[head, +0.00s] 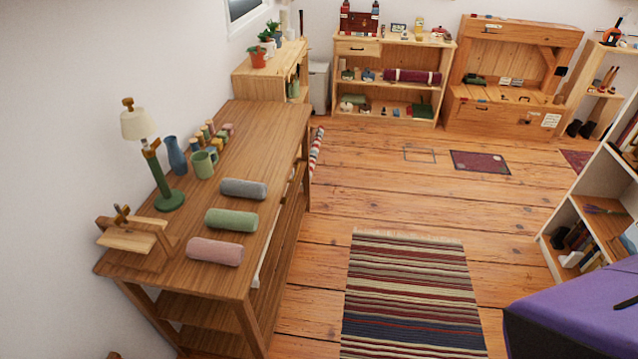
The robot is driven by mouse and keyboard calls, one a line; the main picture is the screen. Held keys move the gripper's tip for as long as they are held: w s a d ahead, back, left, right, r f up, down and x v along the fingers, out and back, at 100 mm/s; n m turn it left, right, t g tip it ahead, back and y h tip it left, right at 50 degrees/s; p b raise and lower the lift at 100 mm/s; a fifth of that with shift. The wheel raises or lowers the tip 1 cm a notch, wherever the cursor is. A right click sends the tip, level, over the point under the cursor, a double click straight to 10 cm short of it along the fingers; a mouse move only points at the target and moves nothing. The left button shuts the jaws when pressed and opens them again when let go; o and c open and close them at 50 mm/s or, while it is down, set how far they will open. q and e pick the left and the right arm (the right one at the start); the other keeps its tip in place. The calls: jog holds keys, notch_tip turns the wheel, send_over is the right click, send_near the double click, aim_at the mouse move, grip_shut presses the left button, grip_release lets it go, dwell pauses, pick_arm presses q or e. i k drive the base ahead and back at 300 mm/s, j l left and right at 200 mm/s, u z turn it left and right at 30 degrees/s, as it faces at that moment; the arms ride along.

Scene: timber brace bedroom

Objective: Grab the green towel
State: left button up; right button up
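The green towel (231,220) is a rolled cylinder lying on the long wooden table (270,125) at the left of the head view. It lies between a grey rolled towel (244,189) behind it and a pink rolled towel (215,251) in front of it, with small gaps between them. Nothing covers it. Neither of my grippers is in the head view.
A green lamp (169,200), a green mug (203,165), a blue vase (176,156) and a small wooden stand (133,236) share the table. A striped rug (412,290) lies on the open floor to its right. A purple-covered surface (580,312) is at lower right.

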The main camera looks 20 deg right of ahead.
aim_at(245, 221)
jog(key=i+l+u, duration=0.1)
jog(key=u, duration=0.35)
jog(key=i+l+u, duration=0.1)
jog(key=l+u, duration=0.25)
jog(key=u, duration=0.15)
jog(key=i+l+u, duration=0.2)
jog(key=l, duration=0.3)
jog(key=l+u, duration=0.2)
jog(key=l, duration=0.3)
jog(key=k, duration=0.05)
